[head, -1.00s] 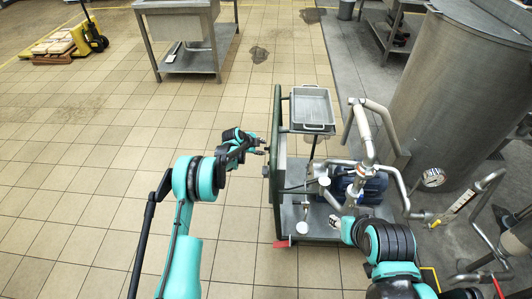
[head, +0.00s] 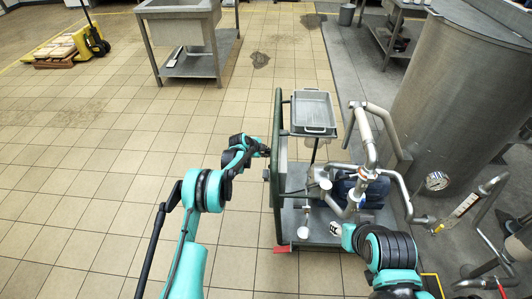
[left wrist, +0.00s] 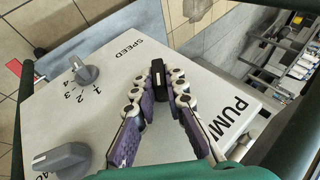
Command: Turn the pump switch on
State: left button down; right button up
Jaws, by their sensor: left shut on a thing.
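The grey control panel (left wrist: 105,105) of the pump cart fills the left wrist view, with the word PUMP printed at its right. My left gripper (left wrist: 168,75) is over the panel, its purple and white fingers closed around the small black pump switch (left wrist: 162,72). The fingers hide part of the switch, so I cannot tell its position. In the head view my left gripper (head: 266,150) is at the left side of the cart's green frame (head: 277,160). My right gripper (head: 337,229) is low over the cart's front, too small to read.
A SPEED knob (left wrist: 84,71) and another grey knob (left wrist: 65,160) are on the panel beside the fingers. The cart carries a metal tray (head: 312,108) and steel pipes (head: 365,140). A large steel tank (head: 455,85) stands at right.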

pick_arm(q)
jog(key=t, duration=0.3)
jog(key=shift+s+f+m, duration=0.2)
jog(key=shift+m, duration=0.2)
jog(key=shift+s+f+m+t+h, duration=0.15)
jog(key=shift+m+t+h, duration=0.35)
jog(key=shift+t, duration=1.1)
jog(key=c, duration=1.6)
grip_release()
jog(key=shift+o, duration=0.2)
jog(key=v, duration=1.2)
